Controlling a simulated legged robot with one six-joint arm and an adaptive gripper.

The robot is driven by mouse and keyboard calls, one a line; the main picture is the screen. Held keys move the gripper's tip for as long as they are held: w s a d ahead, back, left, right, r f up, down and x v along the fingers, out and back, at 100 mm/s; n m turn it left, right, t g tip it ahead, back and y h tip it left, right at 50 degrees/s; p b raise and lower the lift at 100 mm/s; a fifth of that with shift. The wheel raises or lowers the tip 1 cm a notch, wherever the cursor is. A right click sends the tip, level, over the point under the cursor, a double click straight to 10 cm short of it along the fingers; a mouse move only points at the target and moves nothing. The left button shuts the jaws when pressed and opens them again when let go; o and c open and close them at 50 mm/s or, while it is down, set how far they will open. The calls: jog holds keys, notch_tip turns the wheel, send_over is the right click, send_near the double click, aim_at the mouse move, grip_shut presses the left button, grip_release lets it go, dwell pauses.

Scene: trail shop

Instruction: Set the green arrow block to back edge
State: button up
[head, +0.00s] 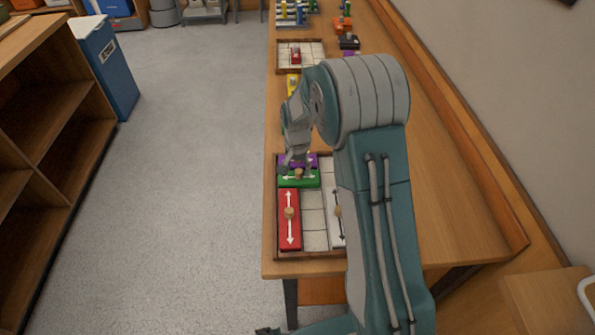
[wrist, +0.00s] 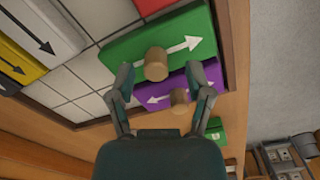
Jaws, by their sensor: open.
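The green arrow block (head: 287,182) lies crosswise in a tray of pale square cells, with a white double arrow and a round wooden knob. The purple arrow block (head: 285,161) lies right behind it, parallel. In the wrist view the green block (wrist: 125,46) and purple block (wrist: 212,78) lie side by side. My gripper (wrist: 160,71) is open, its fingertips to either side of the green block's knob; I cannot tell if they touch it. In the head view my gripper (head: 297,166) hangs over these blocks and partly hides them.
A red arrow block (head: 290,232) lies lengthwise at the tray's near left, and a white block (head: 337,227) is partly behind my arm. The wrist view shows a yellow block (wrist: 14,68). Bare cells (head: 314,220) lie between red and white. Another tray (head: 322,56) stands farther back.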

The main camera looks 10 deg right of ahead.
jog(key=shift+f, duration=0.75)
jog(key=shift+d, duration=0.3)
jog(key=shift+a, duration=0.15)
grip_shut()
jog(key=s+d, duration=0.1)
jog(key=d, duration=0.5)
jog(key=s+d, duration=0.1)
jog(key=d, duration=0.6)
jog(key=s+d, duration=0.2)
jog(key=d, duration=0.4)
jog(key=shift+d+f, duration=0.15)
jog(key=shift+d, duration=0.1)
grip_release()
jog(key=shift+d, duration=0.2)
